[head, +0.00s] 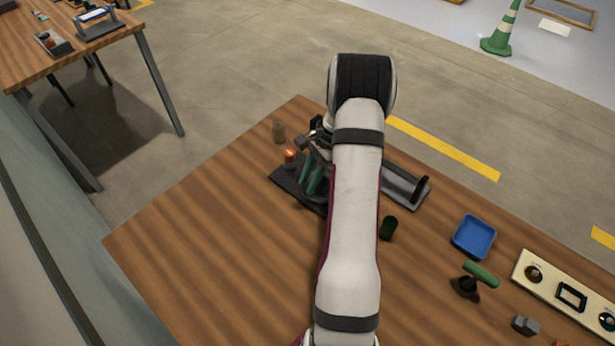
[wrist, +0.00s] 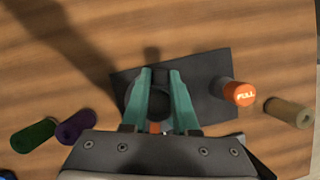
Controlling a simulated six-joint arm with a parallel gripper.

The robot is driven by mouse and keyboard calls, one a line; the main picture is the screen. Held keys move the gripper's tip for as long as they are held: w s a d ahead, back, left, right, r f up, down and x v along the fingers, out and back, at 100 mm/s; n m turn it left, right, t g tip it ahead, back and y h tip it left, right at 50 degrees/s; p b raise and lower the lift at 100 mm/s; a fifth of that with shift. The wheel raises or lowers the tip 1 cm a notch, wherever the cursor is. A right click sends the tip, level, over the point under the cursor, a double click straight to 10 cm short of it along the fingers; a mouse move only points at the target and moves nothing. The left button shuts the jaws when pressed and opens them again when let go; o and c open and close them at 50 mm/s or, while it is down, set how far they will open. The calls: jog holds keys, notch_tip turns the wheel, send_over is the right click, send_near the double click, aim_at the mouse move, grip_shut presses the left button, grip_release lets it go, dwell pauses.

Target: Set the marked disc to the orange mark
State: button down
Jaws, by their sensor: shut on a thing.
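My gripper (wrist: 160,72) has its teal fingers pointing down over a dark base plate (wrist: 212,68). The fingers are shut on a dark round piece (wrist: 158,103), which they partly cover. A small orange patch (wrist: 155,127) shows between the finger roots; I cannot tell whether it is the mark. In the head view my gripper (head: 312,180) is at the plate (head: 285,179), partly hidden by my arm. An orange-topped roller (wrist: 239,93) reading FULL stands at the plate's right side, also in the head view (head: 289,156). Any mark on the disc is hidden.
A tan roller (wrist: 288,112) is at the right; a green roller (wrist: 33,135) and a purple one (wrist: 75,127) are at the left. The table's left front is clear.

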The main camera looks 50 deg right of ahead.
jog(key=shift+s+a+n+g, duration=0.1)
jog(key=shift+s+n+g, duration=0.2)
jog(key=shift+n, duration=0.5)
jog(key=shift+s+n+g, duration=0.2)
jog(key=shift+n+g, duration=0.1)
jog(key=shift+n, duration=0.5)
jog(key=c, duration=0.7)
grip_release()
jog(key=shift+r, duration=0.1)
jog(key=v, duration=1.5)
jog(key=shift+w+d+r, duration=0.1)
jog(key=shift+d+r, duration=0.1)
jog(key=shift+d, duration=0.15)
